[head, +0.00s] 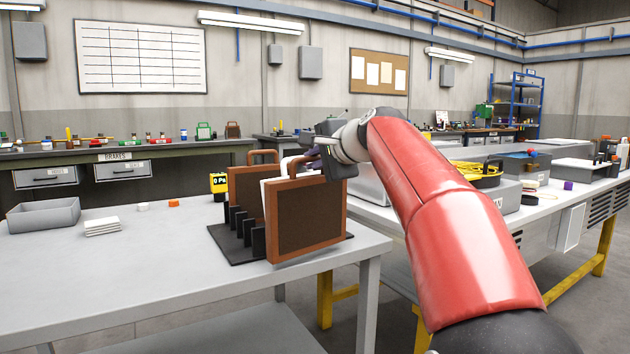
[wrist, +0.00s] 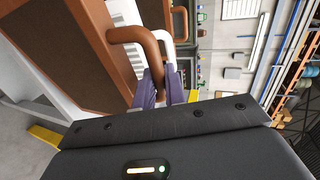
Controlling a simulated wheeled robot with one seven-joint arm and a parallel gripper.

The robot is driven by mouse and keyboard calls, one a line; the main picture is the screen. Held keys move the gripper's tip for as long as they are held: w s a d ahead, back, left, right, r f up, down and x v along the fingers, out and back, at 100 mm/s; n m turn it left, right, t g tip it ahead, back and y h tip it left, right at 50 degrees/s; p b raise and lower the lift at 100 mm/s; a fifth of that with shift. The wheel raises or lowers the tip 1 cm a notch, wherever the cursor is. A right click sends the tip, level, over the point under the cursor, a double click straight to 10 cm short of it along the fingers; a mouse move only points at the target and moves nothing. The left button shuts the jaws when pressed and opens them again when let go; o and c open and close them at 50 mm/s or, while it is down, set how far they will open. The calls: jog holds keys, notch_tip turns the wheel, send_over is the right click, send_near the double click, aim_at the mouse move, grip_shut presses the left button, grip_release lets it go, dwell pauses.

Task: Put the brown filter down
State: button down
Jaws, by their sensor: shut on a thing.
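The brown filter (head: 307,218), a dark panel in a brown frame, stands upright at the right front of the black slotted rack (head: 224,243). My gripper (head: 304,160) is at its top, and its purple fingers (wrist: 160,88) are shut on the brown handle (wrist: 138,36) in the wrist view. The filter hides part of the rack, and I cannot tell whether its lower edge rests in a slot or hangs just above. A white filter (head: 270,190) and another brown filter (head: 247,187) stand behind it in the rack.
The grey table (head: 130,270) is largely clear left of the rack. A grey tray (head: 43,216), white sheets (head: 102,227) and small caps lie there. A yellow device (head: 218,184) stands behind the rack. Another bench with bins is at the right.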

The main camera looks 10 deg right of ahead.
notch_tip(320, 180, down, 2)
jog(key=shift+f+b, duration=0.1)
jog(key=shift+b, duration=0.45)
jog(key=shift+r, duration=0.2)
jog(key=c, duration=1.9)
grip_release()
jog(key=shift+f, duration=0.2)
jog(key=o, duration=0.4)
jog(key=shift+o, duration=0.2)
jog(key=shift+r, duration=0.15)
jog(key=v, duration=1.2)
